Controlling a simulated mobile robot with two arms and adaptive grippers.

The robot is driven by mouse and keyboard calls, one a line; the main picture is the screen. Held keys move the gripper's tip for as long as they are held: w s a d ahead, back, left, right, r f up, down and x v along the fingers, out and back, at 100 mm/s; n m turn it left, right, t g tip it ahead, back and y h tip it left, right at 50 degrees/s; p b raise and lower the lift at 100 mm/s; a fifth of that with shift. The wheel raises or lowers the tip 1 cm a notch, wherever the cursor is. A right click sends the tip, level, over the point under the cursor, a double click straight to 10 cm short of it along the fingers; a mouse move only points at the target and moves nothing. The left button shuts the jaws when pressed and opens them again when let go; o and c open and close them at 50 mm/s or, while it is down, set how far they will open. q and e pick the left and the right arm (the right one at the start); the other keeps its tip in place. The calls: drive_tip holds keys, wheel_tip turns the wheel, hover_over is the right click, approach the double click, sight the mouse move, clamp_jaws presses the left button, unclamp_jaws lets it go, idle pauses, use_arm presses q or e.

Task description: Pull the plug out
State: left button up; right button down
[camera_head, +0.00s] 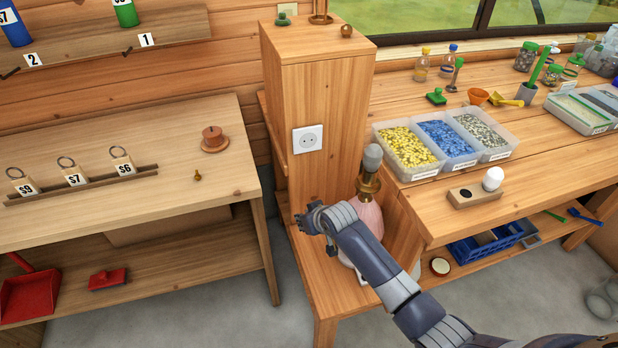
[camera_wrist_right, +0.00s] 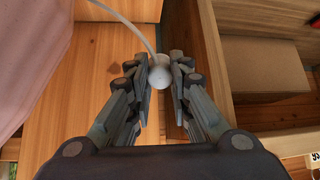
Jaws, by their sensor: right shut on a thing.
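A white wall socket (camera_head: 307,138) with two bare holes sits on the front of the wooden column. No plug is in it. My right gripper (camera_head: 318,222) is below the socket, in front of the column and beside the pink lamp (camera_head: 366,212). In the right wrist view its fingers are shut on the white round plug (camera_wrist_right: 159,74), from which a pale cord (camera_wrist_right: 135,28) runs up and left. In the head view the plug is hidden by the gripper. My left gripper is not in view.
A workbench (camera_head: 455,205) with tubs of yellow, blue and grey bits stands right of the column. A lower table (camera_head: 105,210) with price tags stands left. The low wooden ledge (camera_head: 325,285) under my gripper carries the lamp.

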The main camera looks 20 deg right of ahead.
drive_tip(key=s+d+f+n+g+h+p, duration=0.1)
drive_tip(key=s+d+f+g+p, duration=0.1)
drive_tip(key=s+f+g, duration=0.35)
drive_tip(key=s+d+f+n+g+h+p, duration=0.1)
drive_tip(key=s+f+g+p, duration=0.15)
drive_tip(key=s, duration=0.65)
wheel_tip(320, 180, down, 6)
drive_tip(key=b, duration=0.8)
drive_tip(key=shift+w, duration=0.15)
drive_tip(key=shift+f+b, duration=0.45)
drive_tip(key=c, duration=1.4)
unclamp_jaws()
wheel_tip(320, 180, up, 12)
